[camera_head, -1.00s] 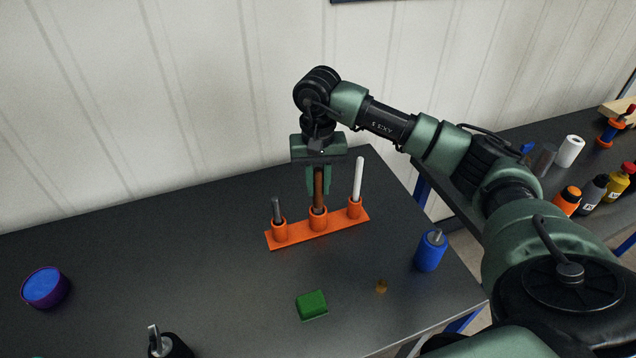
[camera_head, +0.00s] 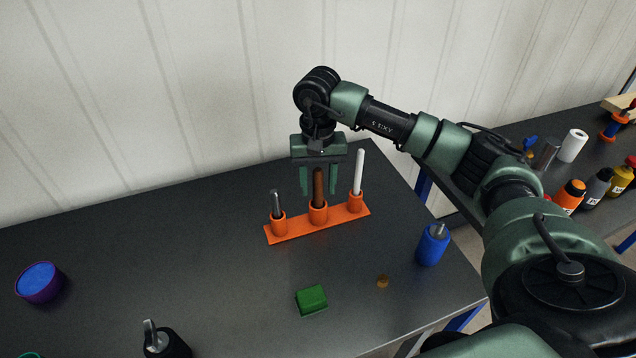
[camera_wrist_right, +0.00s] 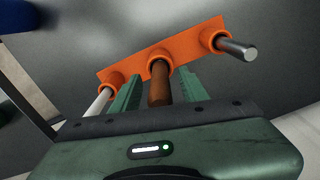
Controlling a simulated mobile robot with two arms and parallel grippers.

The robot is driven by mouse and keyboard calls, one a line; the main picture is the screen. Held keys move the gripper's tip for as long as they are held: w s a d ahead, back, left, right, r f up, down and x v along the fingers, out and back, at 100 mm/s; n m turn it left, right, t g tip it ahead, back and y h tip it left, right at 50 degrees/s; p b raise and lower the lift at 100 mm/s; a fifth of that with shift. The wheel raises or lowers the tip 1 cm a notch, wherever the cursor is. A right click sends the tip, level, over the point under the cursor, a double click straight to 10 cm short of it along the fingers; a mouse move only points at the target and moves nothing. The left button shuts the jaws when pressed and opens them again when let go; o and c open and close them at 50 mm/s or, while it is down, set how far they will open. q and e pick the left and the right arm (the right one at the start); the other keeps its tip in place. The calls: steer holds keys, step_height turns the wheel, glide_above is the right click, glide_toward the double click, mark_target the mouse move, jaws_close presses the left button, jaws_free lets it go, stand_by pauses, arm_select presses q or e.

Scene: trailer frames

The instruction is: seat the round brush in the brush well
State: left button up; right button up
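The orange holder (camera_head: 290,231) has a flat base and three round wells in a row. The brown brush (camera_head: 318,187) stands upright in the middle well (camera_head: 318,212); its lower end is hidden inside. It also shows in the right wrist view (camera_wrist_right: 160,88). A grey rod (camera_head: 276,202) stands in the left well and a white rod (camera_head: 359,172) in the right well. My right gripper (camera_head: 319,192) is above the holder, pointing down. Its fingers are spread on either side of the brown handle, with gaps showing. My left gripper is not in view.
A green block (camera_head: 311,299), a small brown piece (camera_head: 382,281) and a blue cylinder (camera_head: 432,245) stand in front of the holder. A purple-and-blue round container (camera_head: 40,283) is at the left. A black object (camera_head: 164,342) is at the front edge. The table's left middle is clear.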

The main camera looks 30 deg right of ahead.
mark_target(318, 169)
steer(key=shift+r, duration=0.1)
step_height(318, 169, up, 8)
steer(key=shift+f+b, duration=0.15)
steer(key=shift+b, duration=0.75)
